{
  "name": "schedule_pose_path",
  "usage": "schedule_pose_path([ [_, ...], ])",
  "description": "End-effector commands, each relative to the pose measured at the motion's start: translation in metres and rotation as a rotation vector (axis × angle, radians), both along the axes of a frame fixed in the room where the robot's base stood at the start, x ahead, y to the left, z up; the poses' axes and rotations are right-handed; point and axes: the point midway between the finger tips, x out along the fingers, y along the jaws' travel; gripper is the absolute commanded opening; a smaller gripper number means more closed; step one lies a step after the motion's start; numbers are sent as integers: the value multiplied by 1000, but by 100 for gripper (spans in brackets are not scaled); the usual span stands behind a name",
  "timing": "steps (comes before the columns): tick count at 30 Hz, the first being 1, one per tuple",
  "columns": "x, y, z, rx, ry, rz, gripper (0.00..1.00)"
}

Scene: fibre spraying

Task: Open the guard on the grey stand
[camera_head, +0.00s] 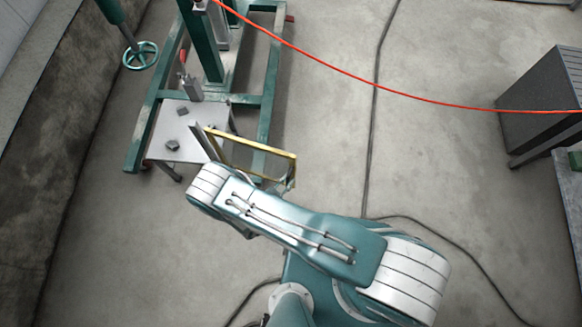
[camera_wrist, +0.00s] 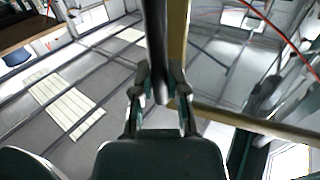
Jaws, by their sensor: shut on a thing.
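The guard (camera_head: 250,143) is a yellow-edged frame beside the grey plate of the stand (camera_head: 205,148) in the head view. It stands out to the right of the plate, at an angle. In the wrist view its yellow edge (camera_wrist: 247,122) runs right of my gripper (camera_wrist: 160,90). A dark bar (camera_wrist: 156,45) of the guard lies between my fingers, and they are shut on it. In the head view my arm covers the guard's lower part and most of my gripper.
A green frame (camera_head: 132,150) with a green handwheel (camera_head: 141,55) stands behind and left. A red hose (camera_head: 400,92) crosses to a dark grey cabinet (camera_head: 545,100) at right. Black cables (camera_head: 371,130) lie on the floor. The floor between is otherwise clear.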

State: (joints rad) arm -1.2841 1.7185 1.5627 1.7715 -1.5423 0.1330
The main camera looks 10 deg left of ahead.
Motion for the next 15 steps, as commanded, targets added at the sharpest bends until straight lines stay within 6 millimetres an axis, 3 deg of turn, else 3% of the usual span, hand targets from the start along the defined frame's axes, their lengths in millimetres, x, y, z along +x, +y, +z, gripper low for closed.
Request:
schedule_pose_path([
  [15,-9,4,1,1,-2,2,0],
])
